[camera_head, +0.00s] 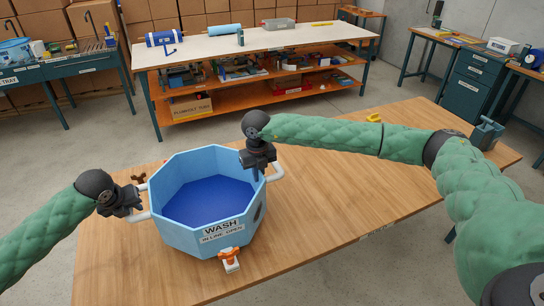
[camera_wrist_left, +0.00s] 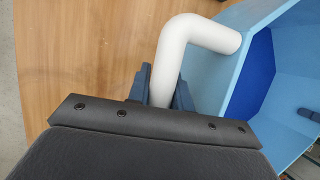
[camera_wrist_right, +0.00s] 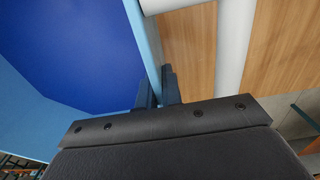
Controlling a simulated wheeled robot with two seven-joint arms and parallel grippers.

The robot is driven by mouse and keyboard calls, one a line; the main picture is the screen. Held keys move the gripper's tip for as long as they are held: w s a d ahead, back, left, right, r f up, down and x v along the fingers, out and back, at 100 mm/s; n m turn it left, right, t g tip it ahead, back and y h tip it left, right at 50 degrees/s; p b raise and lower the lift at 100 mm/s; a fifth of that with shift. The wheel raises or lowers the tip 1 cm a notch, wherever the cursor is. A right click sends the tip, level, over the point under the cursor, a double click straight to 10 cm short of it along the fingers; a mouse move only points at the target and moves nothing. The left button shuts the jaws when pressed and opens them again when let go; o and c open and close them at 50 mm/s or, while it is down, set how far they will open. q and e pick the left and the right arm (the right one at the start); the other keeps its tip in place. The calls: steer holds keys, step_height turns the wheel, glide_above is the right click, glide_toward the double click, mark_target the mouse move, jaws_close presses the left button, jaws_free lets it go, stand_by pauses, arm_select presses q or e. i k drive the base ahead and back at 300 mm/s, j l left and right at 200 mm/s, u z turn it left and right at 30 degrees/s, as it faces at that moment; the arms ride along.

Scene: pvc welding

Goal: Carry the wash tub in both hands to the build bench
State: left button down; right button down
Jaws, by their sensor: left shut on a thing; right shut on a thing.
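The wash tub (camera_head: 192,234) is a light blue octagonal tub with a dark blue inside and a WASH label. It stands upright at the wooden table's left part; I cannot tell whether its base touches the tabletop. My left gripper (camera_head: 139,203) is shut on the tub's white left handle (camera_wrist_left: 178,55). My right gripper (camera_head: 257,172) is at the tub's right rim. In the right wrist view its fingers (camera_wrist_right: 158,92) straddle the light blue wall, with the white right handle (camera_wrist_right: 235,45) beside them. An orange-handled valve (camera_head: 229,257) is at the tub's front.
The wooden table (camera_head: 340,200) is mostly clear to the right, with a small yellow item (camera_head: 374,118) and a vise (camera_head: 487,132). A white-topped bench (camera_head: 270,42) with shelves stands behind, across open grey floor. Other benches stand at far left and right.

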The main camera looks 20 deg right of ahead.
mark_target(318, 159)
steer(key=i+l, duration=0.1)
steer(key=l, duration=0.4)
steer(key=i+l, duration=0.1)
steer(key=l, duration=0.4)
steer(key=i+l, duration=0.1)
steer(key=l, duration=0.35)
steer(key=i+l, duration=0.15)
steer(key=l, duration=0.2)
steer(key=i+l, duration=0.1)
steer(key=l, duration=0.3)
steer(key=i+l, duration=0.15)
steer(key=l, duration=0.2)
